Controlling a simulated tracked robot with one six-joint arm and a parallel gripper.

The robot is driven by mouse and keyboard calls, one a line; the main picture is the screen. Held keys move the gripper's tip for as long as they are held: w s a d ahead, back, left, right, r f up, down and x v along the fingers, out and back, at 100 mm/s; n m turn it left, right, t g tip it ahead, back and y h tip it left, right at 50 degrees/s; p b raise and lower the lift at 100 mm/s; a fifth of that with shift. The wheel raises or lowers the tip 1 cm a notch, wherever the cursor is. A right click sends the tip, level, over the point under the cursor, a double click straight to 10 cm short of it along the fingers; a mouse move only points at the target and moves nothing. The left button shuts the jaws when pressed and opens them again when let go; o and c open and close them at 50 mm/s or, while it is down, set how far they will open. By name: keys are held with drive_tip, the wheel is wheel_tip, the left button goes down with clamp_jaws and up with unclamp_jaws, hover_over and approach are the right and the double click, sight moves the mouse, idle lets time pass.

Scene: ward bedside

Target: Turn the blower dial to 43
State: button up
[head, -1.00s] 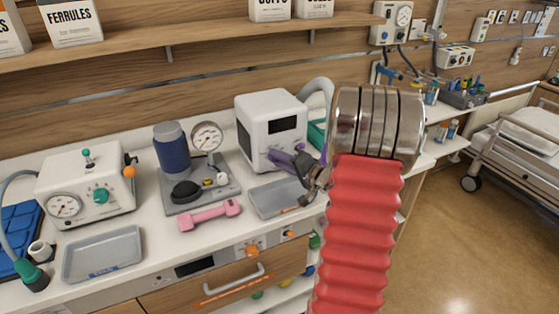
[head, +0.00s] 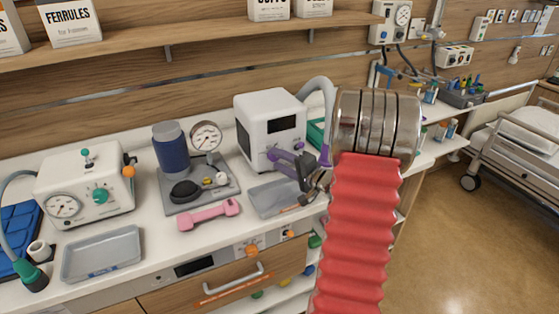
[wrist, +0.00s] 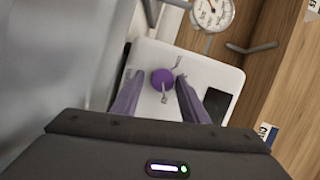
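The blower is a white box (head: 268,112) with a dark display (head: 282,124) on its front, standing on the counter. Its purple dial (head: 299,146) is on the front below the display, partly near my fingers. In the wrist view the round purple dial (wrist: 162,79) lies between the two purple fingers of my gripper (wrist: 157,77). The fingers are apart, one on each side, with white panel visible between them and the dial. In the head view my gripper (head: 284,160) is in front of the blower's face. The dial's reading is too small to make out.
A grey tray (head: 268,203) lies below my gripper. To the left are a pink dumbbell (head: 209,215), a grey stand with a gauge (head: 206,136), and a white device with a green knob (head: 86,185). A grey hose (head: 322,92) with a purple cuff runs behind the blower's right side.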

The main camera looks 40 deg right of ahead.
drive_tip(key=shift+o, duration=0.9)
drive_tip(key=shift+r, duration=0.1)
drive_tip(key=s, duration=0.4)
drive_tip(key=s+r, duration=0.1)
drive_tip(key=s, duration=0.8)
drive_tip(key=shift+s+d+r, duration=0.15)
drive_tip(key=shift+s+r, duration=0.1)
drive_tip(key=shift+s, duration=0.05)
drive_tip(key=w+a+r+n+g+h, duration=0.2)
drive_tip(key=w+a+r+n+h, duration=0.15)
drive_tip(key=w+r, duration=0.35)
drive_tip(key=w+a+r+n+g+h, duration=0.1)
drive_tip(key=a+r+n+g+h, duration=0.2)
drive_tip(key=a, duration=0.3)
drive_tip(key=s+a+n+g+y, duration=0.2)
drive_tip(key=s+a, duration=0.4)
drive_tip(key=a, duration=0.3)
drive_tip(key=s+a+f+n+g+y, duration=0.1)
drive_tip(key=s+a+n, duration=0.3)
drive_tip(key=a, duration=0.6)
drive_tip(key=s+a+f+n+g+y, duration=0.1)
drive_tip(key=s+a+n+g+y, duration=0.2)
drive_tip(key=s+a, duration=0.5)
drive_tip(key=shift+a, duration=1.1)
